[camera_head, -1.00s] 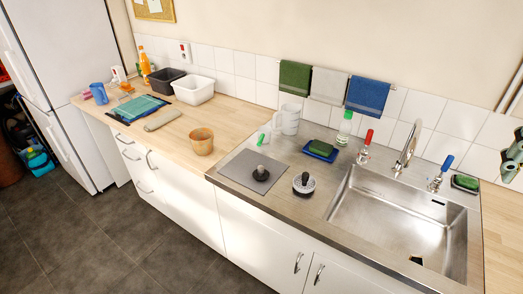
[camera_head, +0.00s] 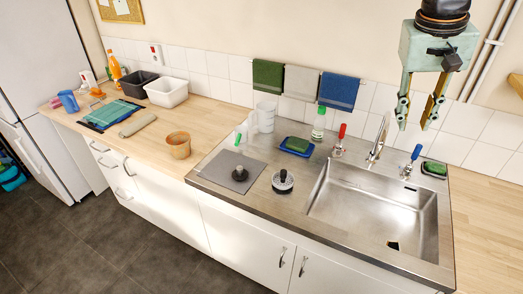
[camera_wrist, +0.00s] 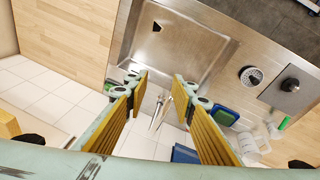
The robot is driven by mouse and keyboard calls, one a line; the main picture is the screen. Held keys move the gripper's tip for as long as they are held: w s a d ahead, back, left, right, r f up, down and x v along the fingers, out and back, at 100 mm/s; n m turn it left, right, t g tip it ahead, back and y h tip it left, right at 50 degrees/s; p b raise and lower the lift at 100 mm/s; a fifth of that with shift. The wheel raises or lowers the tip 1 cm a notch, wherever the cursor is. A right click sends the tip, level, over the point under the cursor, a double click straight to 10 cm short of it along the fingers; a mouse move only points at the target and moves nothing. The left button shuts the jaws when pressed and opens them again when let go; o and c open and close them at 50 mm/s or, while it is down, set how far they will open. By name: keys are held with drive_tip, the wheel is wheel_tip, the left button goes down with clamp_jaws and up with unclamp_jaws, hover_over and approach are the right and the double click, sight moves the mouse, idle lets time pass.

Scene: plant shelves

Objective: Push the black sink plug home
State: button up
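A black plug (camera_head: 240,173) with an upright grey knob stands on a grey mat (camera_head: 222,182) left of the sink. A second round piece, white and black with a dark knob (camera_head: 282,181), stands on the steel drainboard right of the mat. Both also show at the right of the wrist view, the black plug (camera_wrist: 290,85) and the white-and-black piece (camera_wrist: 251,76). The sink basin (camera_head: 365,215) is empty, with a dark drain opening (camera_head: 393,245) in its floor. My gripper (camera_head: 419,112) is open and empty, high above the back right of the sink.
A tap (camera_head: 379,140) and red and blue levers (camera_head: 339,141) stand behind the basin. A clay pot (camera_head: 179,145) is further left.

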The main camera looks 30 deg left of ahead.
drive_tip(key=w+a+f+p, duration=0.1)
drive_tip(key=w+a+f, duration=0.1)
drive_tip(key=a, duration=0.4)
drive_tip(key=w+a+f+p, duration=0.1)
drive_tip(key=w+a+f, duration=0.15)
drive_tip(key=a, duration=0.35)
drive_tip(key=m+g+y+p, duration=0.1)
drive_tip(key=m+g+p, duration=0.15)
drive_tip(key=p, duration=0.35)
hover_over(240, 167)
wheel_tip(240, 167, down, 23)
drive_tip(key=shift+d+r, duration=0.1)
drive_tip(key=shift+s+a+f, duration=0.1)
drive_tip(key=shift+a+f, duration=0.1)
drive_tip(key=shift+f, duration=0.05)
drive_tip(key=shift+f, duration=0.15)
drive_tip(key=shift+f+b, duration=1.15)
drive_tip(key=shift+f, duration=2.15)
